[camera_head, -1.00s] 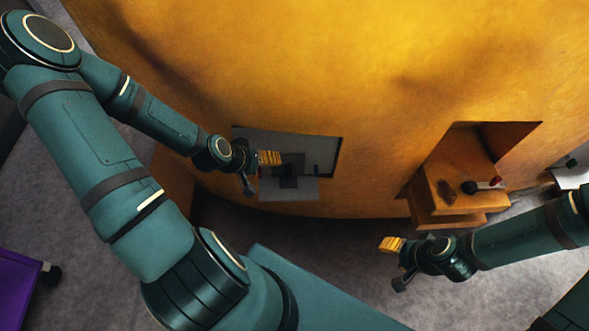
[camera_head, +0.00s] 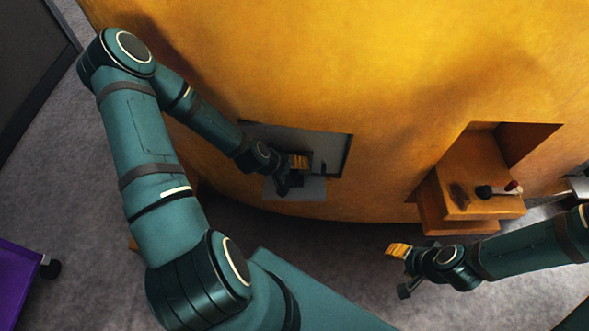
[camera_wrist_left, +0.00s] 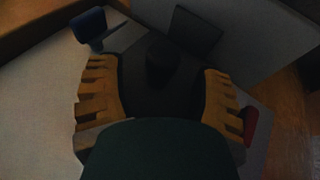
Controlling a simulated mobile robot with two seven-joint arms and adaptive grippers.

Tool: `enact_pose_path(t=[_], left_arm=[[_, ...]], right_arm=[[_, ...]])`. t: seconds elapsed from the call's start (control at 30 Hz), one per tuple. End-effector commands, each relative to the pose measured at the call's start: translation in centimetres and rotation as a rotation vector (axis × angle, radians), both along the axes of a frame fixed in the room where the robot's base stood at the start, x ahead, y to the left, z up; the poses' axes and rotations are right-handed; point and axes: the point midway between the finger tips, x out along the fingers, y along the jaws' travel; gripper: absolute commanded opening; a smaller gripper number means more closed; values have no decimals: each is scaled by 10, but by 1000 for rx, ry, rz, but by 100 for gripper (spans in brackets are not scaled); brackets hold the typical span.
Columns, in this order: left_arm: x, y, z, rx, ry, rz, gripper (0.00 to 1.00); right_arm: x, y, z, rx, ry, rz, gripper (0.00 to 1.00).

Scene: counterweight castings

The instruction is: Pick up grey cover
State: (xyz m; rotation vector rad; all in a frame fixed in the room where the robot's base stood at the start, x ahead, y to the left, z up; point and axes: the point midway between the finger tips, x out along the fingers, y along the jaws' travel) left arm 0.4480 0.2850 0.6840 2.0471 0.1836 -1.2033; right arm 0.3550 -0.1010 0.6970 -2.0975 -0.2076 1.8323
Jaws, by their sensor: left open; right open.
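A dark grey piece with a raised knob (camera_wrist_left: 160,62), which looks like the grey cover, lies between my left gripper's fingers in the left wrist view. In the head view my left gripper (camera_head: 292,174) is inside the left recess of the yellow casting and hides most of that piece. The left gripper is open, with orange toothed fingers on either side of the knob (camera_wrist_left: 158,70); I cannot tell whether they touch it. My right gripper (camera_head: 401,270) is open and empty, in front of the casting at the lower right.
The yellow casting (camera_head: 390,80) fills the back. Its left recess has a light grey ledge (camera_head: 312,190). A right recess holds an orange block (camera_head: 465,185) with a dark-and-red item (camera_head: 497,189). A blue item (camera_wrist_left: 90,28) and a red item (camera_wrist_left: 251,125) flank the left gripper.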

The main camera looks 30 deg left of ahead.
Motion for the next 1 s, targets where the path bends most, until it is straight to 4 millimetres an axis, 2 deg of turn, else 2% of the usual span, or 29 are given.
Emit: enact_pose_path(t=[0.2,0.23,0.37,0.4,1.0], left_arm=[[1,0,0,1,-1,0,66],[1,0,0,1,-1,0,61],[1,0,0,1,-1,0,15],[0,0,0,1,-1,0,1],[1,-1,1,-2,1,-3,0]], right_arm=[[0,0,0,0,-1,0,47],[0,0,0,0,-1,0,47],[0,0,0,0,0,0,47],[0,0,0,0,0,0,47],[0,0,1,0,0,0,47]])
